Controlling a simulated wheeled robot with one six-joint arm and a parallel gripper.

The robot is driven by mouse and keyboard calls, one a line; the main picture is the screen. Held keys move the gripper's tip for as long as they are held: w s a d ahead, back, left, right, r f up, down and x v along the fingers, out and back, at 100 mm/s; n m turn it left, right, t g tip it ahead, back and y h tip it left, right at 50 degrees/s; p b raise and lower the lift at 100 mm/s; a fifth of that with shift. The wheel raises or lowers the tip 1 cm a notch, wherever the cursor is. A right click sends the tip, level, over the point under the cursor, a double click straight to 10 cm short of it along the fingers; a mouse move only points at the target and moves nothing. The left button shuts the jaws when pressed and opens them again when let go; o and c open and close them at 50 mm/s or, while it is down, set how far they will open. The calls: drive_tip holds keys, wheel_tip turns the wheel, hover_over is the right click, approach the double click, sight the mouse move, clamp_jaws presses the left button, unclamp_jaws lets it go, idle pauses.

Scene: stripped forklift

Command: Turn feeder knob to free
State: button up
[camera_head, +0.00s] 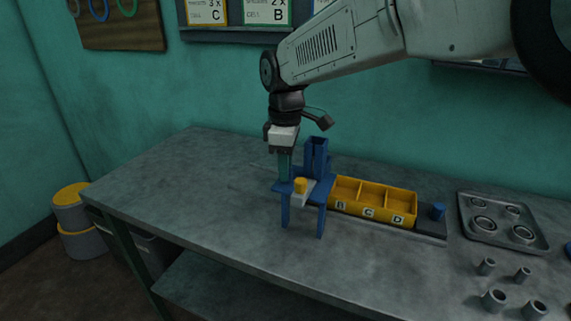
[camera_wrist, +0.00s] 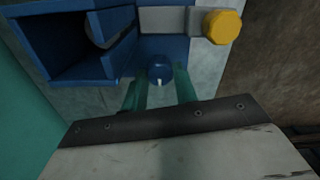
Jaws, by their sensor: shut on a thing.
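The blue feeder (camera_head: 306,200) stands on the bench on legs, with an upright open chute; it also shows in the wrist view (camera_wrist: 70,50). Its small round blue knob (camera_wrist: 158,68) has a short white mark, which points toward the bottom of the wrist view. My gripper (camera_head: 284,172) points straight down at the feeder's left rear part. In the wrist view its two teal fingers (camera_wrist: 160,88) are on either side of the knob, shut on it. In the head view the knob is hidden. A yellow cap (camera_head: 300,184) sits on a pale slide at the feeder's front.
A yellow tray (camera_head: 372,202) with compartments marked B, C and D adjoins the feeder's right side. A blue peg (camera_head: 438,210) stands on a dark block beyond it. A metal tray (camera_head: 504,222) holds several rings, with loose cylinders in front. The bench's left part is clear.

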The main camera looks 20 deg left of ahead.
drive_tip(key=shift+r, duration=0.1)
drive_tip(key=o, duration=1)
drive_tip(key=shift+c, duration=0.2)
drive_tip(key=shift+r, duration=3.85)
drive_tip(key=s+d+r+m, duration=0.2)
drive_tip(key=d+m, duration=0.1)
drive_tip(key=d, duration=0.7)
drive_tip(key=s+d+r+m, duration=0.1)
drive_tip(key=s+d+m, duration=0.2)
drive_tip(key=d, duration=0.6)
drive_tip(key=s+d+r+m, duration=0.2)
drive_tip(key=d+m, duration=0.1)
drive_tip(key=d, duration=0.7)
drive_tip(key=s+d+f+m, duration=0.4)
drive_tip(key=s+d+m, duration=0.1)
drive_tip(key=s+d, duration=0.3)
drive_tip(key=s+d+f+m+t, duration=0.1)
drive_tip(key=s+d+f+m, duration=0.4)
drive_tip(key=s+d, duration=0.3)
drive_tip(key=s, duration=0.3)
drive_tip(key=shift+s+m, duration=0.15)
drive_tip(key=shift+m, duration=0.15)
